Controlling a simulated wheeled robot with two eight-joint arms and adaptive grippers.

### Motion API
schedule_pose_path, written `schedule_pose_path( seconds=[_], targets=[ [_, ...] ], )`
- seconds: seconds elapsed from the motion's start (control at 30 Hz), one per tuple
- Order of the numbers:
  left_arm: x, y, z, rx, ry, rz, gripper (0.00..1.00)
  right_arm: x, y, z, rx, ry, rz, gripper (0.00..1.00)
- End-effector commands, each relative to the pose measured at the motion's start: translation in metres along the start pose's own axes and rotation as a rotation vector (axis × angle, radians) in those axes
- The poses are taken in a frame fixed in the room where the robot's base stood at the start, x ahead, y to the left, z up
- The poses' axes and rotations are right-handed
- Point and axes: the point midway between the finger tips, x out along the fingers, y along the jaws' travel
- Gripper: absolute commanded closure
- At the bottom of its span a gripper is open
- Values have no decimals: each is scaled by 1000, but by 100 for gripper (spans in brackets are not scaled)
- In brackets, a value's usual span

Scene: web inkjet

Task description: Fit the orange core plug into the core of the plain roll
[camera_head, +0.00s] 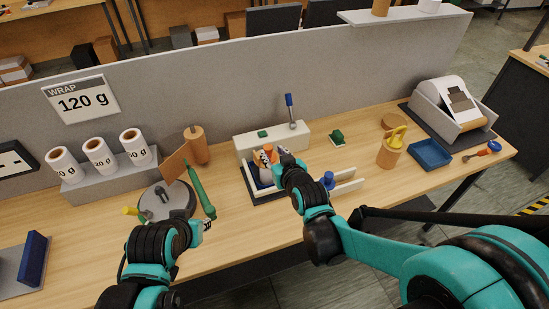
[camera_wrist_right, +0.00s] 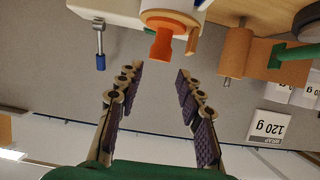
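The orange core plug (camera_head: 268,150) stands at the end of a white roll, partly hidden by my right gripper in the head view. In the right wrist view the orange plug (camera_wrist_right: 165,42) has its flange against the end of the white roll (camera_wrist_right: 176,4), its narrower tab pointing out; how deep it sits is hidden. My right gripper (camera_wrist_right: 155,85) is open with nothing between its fingers, which point toward the plug from a short distance. In the head view the right gripper (camera_head: 271,157) is over the cradle (camera_head: 345,187). My left gripper (camera_head: 207,225) is near the table's front edge; its finger opening is unclear.
A grey stand (camera_head: 110,182) with several labelled rolls is at left. A grey round device (camera_head: 165,202) and a green handle (camera_head: 200,190) stand left of the cradle. A white block with a blue-tipped lever (camera_head: 289,105) is behind it. A blue tray (camera_head: 430,154) is at right.

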Motion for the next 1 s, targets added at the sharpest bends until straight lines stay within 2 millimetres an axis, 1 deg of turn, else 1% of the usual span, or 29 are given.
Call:
schedule_pose_path(
  seconds=[0.03,0.17,0.33,0.4,0.53,0.73,0.77,0.8,0.9,1.0],
  targets=[
    [3,0,3,0,0,0,73,8,0,2,0,0,0,63],
    [9,0,7,0,0,0,73,23,1,4,1,-1,0,63],
    [21,0,15,0,0,0,73,49,2,11,1,-1,1,63],
    [23,0,17,0,0,0,73,58,2,9,1,-1,0,63],
    [25,0,18,0,0,0,73,67,2,8,1,-2,0,63],
    [24,0,17,0,0,0,73,67,2,7,1,-2,0,63],
    [24,0,17,0,0,0,73,67,2,7,1,-2,0,66],
    [24,0,17,0,0,0,73,67,2,7,1,-2,0,76],
    [24,0,17,0,0,0,73,67,2,7,1,-2,0,100],
    [24,0,17,0,0,0,73,67,2,7,1,-2,0,100]
  ],
)
